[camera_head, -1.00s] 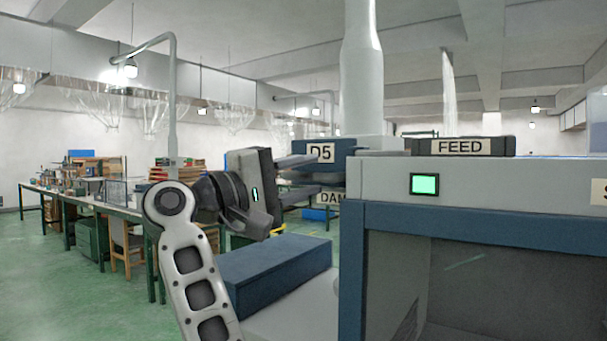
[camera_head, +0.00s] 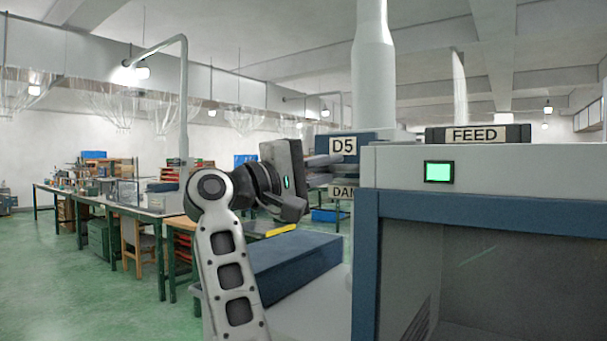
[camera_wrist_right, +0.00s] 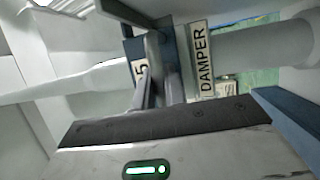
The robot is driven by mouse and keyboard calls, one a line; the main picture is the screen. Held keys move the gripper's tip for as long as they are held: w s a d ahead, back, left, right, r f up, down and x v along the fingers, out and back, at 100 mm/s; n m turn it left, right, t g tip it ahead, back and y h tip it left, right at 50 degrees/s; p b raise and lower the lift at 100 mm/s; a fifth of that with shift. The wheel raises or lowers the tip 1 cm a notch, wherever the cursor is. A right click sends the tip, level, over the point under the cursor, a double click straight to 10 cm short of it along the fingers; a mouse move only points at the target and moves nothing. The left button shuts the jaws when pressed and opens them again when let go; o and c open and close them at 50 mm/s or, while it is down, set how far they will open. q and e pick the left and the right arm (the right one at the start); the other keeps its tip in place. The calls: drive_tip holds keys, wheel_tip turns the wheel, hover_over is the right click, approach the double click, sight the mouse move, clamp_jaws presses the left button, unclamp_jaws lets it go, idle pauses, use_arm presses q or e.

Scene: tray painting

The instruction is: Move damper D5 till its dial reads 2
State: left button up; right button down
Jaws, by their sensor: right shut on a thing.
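Damper D5 is a blue block with a white "D5" label (camera_head: 343,147), left of the grey cabinet at the foot of the white duct. A "DAMPER" plate (camera_head: 342,192) sits below it, partly hidden by the cabinet; it also shows in the right wrist view (camera_wrist_right: 205,62). My right gripper (camera_head: 328,168) reaches it from the left. Its fingers (camera_wrist_right: 160,75) are shut on a part of damper D5, in front of the blue face with the "5". The held part is mostly hidden by the fingers. No dial reading can be made out. My left gripper is out of view.
The grey and blue cabinet (camera_head: 367,260) with a green screen (camera_head: 439,172) and a "FEED" sign (camera_head: 475,135) stands right of my arm. A blue box (camera_head: 295,265) lies below the gripper. Workbenches (camera_head: 100,198) stand farther left; green floor is open there.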

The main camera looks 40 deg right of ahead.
drive_tip(key=shift+d, duration=0.1)
drive_tip(key=c, duration=1.5)
unclamp_jaws()
drive_tip(key=shift+o, duration=0.2)
drive_tip(key=shift+w+a+f, duration=0.1)
drive_tip(key=shift+a, duration=0.35)
drive_tip(key=b+v, duration=0.1)
drive_tip(key=v, duration=1.4)
